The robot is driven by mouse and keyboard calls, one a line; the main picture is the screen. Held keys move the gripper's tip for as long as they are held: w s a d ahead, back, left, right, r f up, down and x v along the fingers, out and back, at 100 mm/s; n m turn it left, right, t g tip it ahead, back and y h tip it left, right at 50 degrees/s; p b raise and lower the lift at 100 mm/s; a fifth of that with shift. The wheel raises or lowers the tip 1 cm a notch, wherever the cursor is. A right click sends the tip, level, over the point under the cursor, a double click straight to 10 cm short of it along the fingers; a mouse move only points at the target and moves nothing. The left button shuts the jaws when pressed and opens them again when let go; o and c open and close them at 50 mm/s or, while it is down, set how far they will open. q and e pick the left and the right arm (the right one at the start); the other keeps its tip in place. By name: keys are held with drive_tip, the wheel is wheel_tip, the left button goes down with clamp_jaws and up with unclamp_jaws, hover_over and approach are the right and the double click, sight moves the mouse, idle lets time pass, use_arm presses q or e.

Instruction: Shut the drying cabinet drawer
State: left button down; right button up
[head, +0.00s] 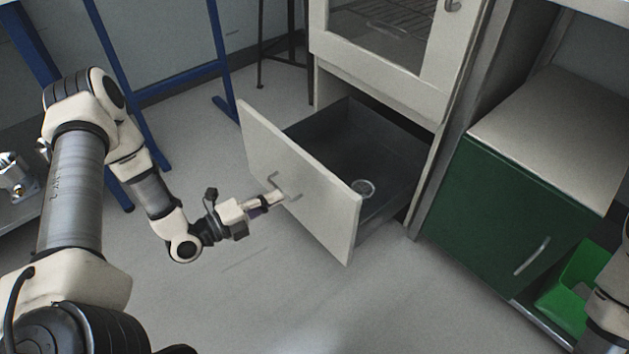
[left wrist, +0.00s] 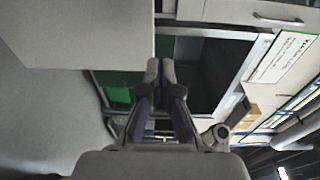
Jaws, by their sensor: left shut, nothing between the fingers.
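The drying cabinet drawer (head: 300,180) is pulled well out, and its dark inside shows. A small round, pale dish-like item (head: 364,187) lies in it. A grey bar handle (head: 287,190) is on the drawer's pale front. My left gripper (head: 277,197) is at the front's outer face, by the handle; I cannot tell whether it touches. Its fingers are shut with nothing between them; they also show closed together in the left wrist view (left wrist: 160,68). My right gripper is out of view; only part of that arm shows at the right edge.
The cabinet's upper door (head: 385,40) with a window is above the drawer. A green cupboard (head: 500,215) stands right of it, with a green bin (head: 578,285) beside it. Blue frame legs (head: 125,85) stand at the left. The floor before the drawer is clear.

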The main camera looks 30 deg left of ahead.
use_arm(q)
drive_tip(key=a+f+n+t+y+b, duration=0.1)
drive_tip(key=a+f+n+y+b, duration=0.1)
drive_tip(key=a+f, duration=0.2)
drive_tip(key=b, duration=0.8)
approach(312, 170)
drive_tip(key=shift+m, duration=0.3)
drive_tip(key=x, duration=0.6)
drive_tip(key=shift+w+d+f, duration=0.15)
drive_tip(key=shift+w+d, duration=0.1)
drive_tip(key=shift+w, duration=0.25)
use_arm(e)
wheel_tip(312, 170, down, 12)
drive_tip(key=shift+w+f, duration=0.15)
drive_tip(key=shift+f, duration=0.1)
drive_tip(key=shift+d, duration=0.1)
use_arm(q)
drive_tip(key=shift+w+d, duration=0.1)
